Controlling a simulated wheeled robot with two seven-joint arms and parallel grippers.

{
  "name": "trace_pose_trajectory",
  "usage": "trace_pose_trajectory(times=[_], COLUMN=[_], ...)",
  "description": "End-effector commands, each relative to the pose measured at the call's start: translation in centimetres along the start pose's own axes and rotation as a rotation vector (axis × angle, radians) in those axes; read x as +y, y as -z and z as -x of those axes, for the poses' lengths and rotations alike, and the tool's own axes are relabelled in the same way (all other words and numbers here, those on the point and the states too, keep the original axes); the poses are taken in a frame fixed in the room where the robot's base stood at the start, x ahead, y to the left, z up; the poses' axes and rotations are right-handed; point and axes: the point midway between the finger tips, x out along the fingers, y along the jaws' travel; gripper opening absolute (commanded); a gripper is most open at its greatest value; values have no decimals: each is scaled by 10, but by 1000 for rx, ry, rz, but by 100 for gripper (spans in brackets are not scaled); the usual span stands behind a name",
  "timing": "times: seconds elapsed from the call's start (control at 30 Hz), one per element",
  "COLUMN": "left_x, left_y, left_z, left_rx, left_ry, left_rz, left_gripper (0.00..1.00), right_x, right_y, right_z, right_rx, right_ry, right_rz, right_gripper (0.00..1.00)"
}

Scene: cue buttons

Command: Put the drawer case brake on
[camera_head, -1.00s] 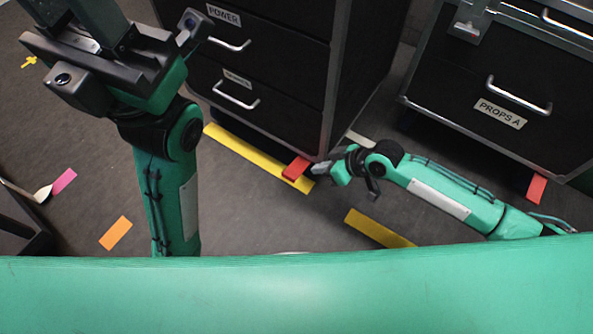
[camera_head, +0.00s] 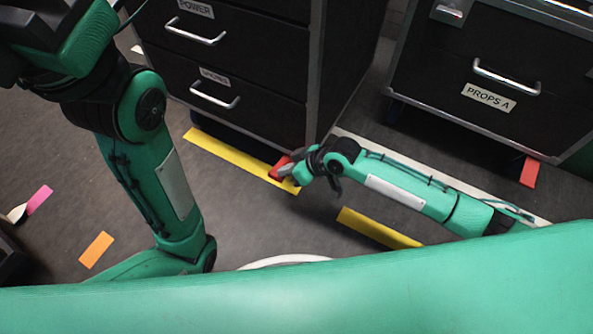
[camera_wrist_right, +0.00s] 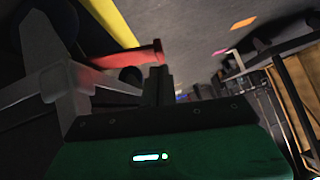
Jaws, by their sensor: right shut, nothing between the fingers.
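The black drawer case (camera_head: 240,65), with "POWER" on its upper drawer, stands at top center. Its red brake pedal (camera_head: 277,168) sticks out low at the front right corner, above yellow floor tape. My right gripper (camera_head: 289,171) is shut and empty, with its tip at the pedal's right side. In the right wrist view, the red pedal (camera_wrist_right: 130,56) lies just beyond the shut fingers (camera_wrist_right: 158,85); I cannot tell if they touch. My left arm is at the left, and its fingers are outside the picture.
A second case (camera_head: 490,75), labelled "PROPS A", stands at the right with its own red pedal (camera_head: 529,171). Yellow tape (camera_head: 190,138) runs under the first case's front; another yellow strip (camera_head: 378,228) lies nearer. Open grey floor (camera_head: 235,215) lies between my arms.

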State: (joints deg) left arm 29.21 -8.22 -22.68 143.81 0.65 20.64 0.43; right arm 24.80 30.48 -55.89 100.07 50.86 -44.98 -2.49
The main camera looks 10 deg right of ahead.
Motion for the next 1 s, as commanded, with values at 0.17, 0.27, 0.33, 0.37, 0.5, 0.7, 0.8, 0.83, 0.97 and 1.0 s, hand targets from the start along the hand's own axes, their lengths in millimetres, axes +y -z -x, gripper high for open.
trace_pose_trajectory(times=[0.17,0.27,0.33,0.37,0.5,0.7,0.8,0.83,0.97,1.0], left_x=[0,0,0,0,0,0,-1,-1,0,1], left_y=[3,4,4,4,4,3,2,0,-8,-10], left_z=[0,-1,-2,-2,-2,-6,-14,-11,0,1], left_rx=[11,14,14,14,14,16,23,11,-35,-45], left_ry=[5,6,6,6,6,6,5,2,-13,-17], left_rz=[3,4,4,4,4,5,4,0,-9,-11], left_gripper=[36,36,36,36,36,36,36,36,36,36], right_x=[1,0,0,0,0,-1,-3,-4,-7,-7], right_y=[0,0,0,0,0,1,0,-1,-4,-6], right_z=[-14,-15,-15,-15,-15,-15,-15,-16,-19,-20], right_rx=[0,0,0,0,0,0,-1,-2,-3,-4], right_ry=[-1,-1,-1,-1,-1,-7,-23,-30,-68,-84], right_rz=[0,0,0,0,0,7,23,30,69,83], right_gripper=[0,0,0,0,0,0,0,0,0,0])
